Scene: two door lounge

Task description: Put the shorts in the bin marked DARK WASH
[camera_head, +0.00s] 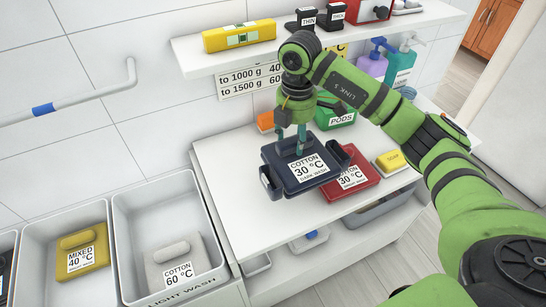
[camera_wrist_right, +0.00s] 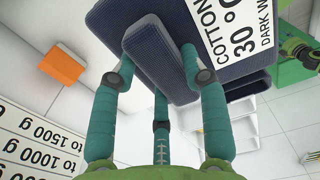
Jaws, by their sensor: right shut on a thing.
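The dark blue piece, which I take for the shorts (camera_head: 285,170), carries a white label reading COTTON 30 °C DARK WASH. My right gripper (camera_head: 301,140) is shut on its raised middle part, above the white worktop (camera_head: 228,160). I cannot tell whether it touches the top. In the right wrist view the shorts (camera_wrist_right: 235,73) sit between the teal fingers (camera_wrist_right: 165,65). The bin marked LIGHT WASH (camera_head: 204,215) stands at lower left and holds a grey piece. No bin marking reading DARK WASH shows. My left gripper is not in view.
A red labelled piece (camera_head: 368,184) lies right beside the shorts, with a yellow soap (camera_head: 391,161) beyond. A green PODS box (camera_head: 338,119) and orange block (camera_head: 265,121) stand behind. A wall shelf (camera_head: 200,58) overhangs. A bin at left holds a yellow piece (camera_head: 83,246).

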